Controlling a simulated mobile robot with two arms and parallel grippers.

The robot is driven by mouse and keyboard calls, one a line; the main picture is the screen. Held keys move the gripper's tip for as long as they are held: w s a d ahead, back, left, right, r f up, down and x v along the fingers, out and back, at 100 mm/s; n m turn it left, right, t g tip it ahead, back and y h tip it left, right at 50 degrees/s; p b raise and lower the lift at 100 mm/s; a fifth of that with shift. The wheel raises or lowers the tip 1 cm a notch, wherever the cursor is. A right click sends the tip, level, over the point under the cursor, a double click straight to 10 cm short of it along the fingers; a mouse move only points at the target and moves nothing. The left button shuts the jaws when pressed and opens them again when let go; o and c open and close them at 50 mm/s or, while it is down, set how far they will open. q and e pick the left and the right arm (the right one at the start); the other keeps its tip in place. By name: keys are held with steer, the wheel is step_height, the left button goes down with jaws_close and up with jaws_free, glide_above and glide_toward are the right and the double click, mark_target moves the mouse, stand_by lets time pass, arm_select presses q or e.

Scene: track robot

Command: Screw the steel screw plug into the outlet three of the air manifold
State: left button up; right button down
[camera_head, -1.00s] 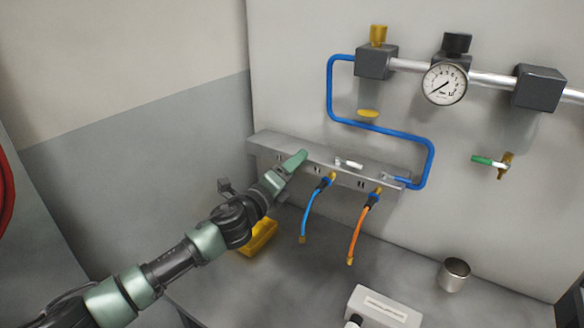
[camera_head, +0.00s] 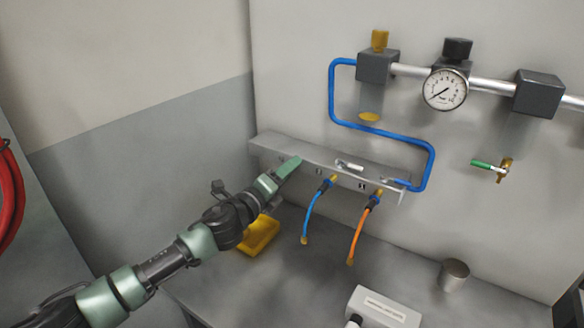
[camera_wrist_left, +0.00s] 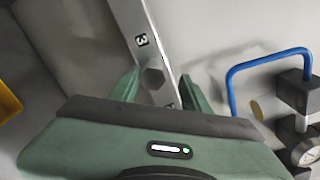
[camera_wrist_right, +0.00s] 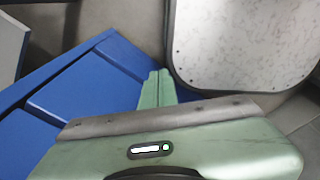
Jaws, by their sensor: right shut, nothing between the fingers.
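The grey air manifold (camera_head: 330,162) runs along the wall; it also shows in the left wrist view (camera_wrist_left: 128,22). A steel hex-headed plug (camera_wrist_left: 152,78) sits at the manifold face beside the label 3, between my left fingers. How deep it is screwed in cannot be told. My left gripper (camera_head: 289,167) is at the manifold's left part. Its fingers (camera_wrist_left: 160,90) are spread, with a gap on both sides of the plug. My right gripper (camera_wrist_right: 155,88) is shut and empty, away from the manifold, out of the head view.
A blue hose (camera_head: 315,208) and an orange hose (camera_head: 361,228) hang from the manifold. A yellow tray (camera_head: 262,236), a metal cup (camera_head: 453,275) and a white box (camera_head: 383,309) stand on the bench. A blue object (camera_wrist_right: 85,85) and a pale panel (camera_wrist_right: 240,45) are near my right gripper.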

arm_select(q)
steer(key=shift+s+a, duration=0.1)
steer(key=shift+a, duration=0.45)
steer(key=shift+f, duration=0.2)
steer(key=shift+w+d+f, duration=0.1)
steer(key=shift+w+f, duration=0.05)
steer(key=shift+w, duration=0.05)
steer(key=n+p, duration=0.5)
steer(key=n, duration=0.7)
